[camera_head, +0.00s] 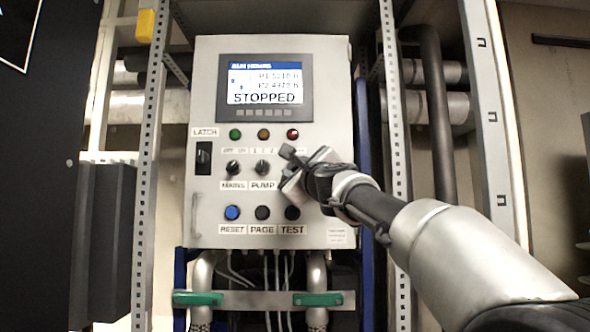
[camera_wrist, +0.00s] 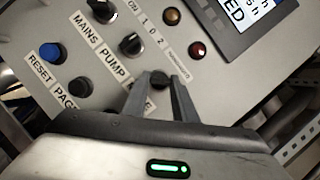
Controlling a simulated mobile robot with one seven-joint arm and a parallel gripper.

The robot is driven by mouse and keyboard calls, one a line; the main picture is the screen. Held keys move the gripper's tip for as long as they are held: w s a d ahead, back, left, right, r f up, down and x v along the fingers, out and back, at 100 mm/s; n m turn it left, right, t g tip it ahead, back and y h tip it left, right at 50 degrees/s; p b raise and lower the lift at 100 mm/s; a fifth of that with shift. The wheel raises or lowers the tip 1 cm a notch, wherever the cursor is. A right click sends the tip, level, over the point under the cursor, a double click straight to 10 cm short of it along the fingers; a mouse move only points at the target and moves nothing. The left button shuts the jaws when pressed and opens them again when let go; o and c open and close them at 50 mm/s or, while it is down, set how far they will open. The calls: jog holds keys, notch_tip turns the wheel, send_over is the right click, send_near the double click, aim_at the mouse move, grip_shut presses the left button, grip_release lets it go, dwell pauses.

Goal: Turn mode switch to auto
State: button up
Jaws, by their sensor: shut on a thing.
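The mode switch is the third black rotary knob (camera_wrist: 159,79) in the row on the grey control panel (camera_head: 335,95), below the red lamp (camera_head: 293,134). In the wrist view it shows dark between the fingertips. My gripper (camera_head: 290,160) comes from the right and is shut on this knob; in the wrist view its two fingers (camera_wrist: 158,86) reach to the panel at either side of it. In the head view my gripper hides the knob and most of its label. The knob's pointing direction cannot be read.
The PUMP knob (camera_head: 262,168) and the MAINS knob (camera_head: 233,168) sit just left of my gripper. Below are the blue RESET button (camera_head: 232,213), the PAGE button (camera_head: 262,213) and the TEST button (camera_head: 292,213). The screen (camera_head: 264,87) reads STOPPED. Metal posts flank the panel.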

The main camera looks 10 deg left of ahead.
jog(key=o, duration=1)
jog(key=shift+o, duration=0.2)
jog(key=b+v, duration=0.9)
jog(key=v, duration=0.8)
jog(key=shift+d, duration=0.15)
jog(key=shift+s, duration=0.2)
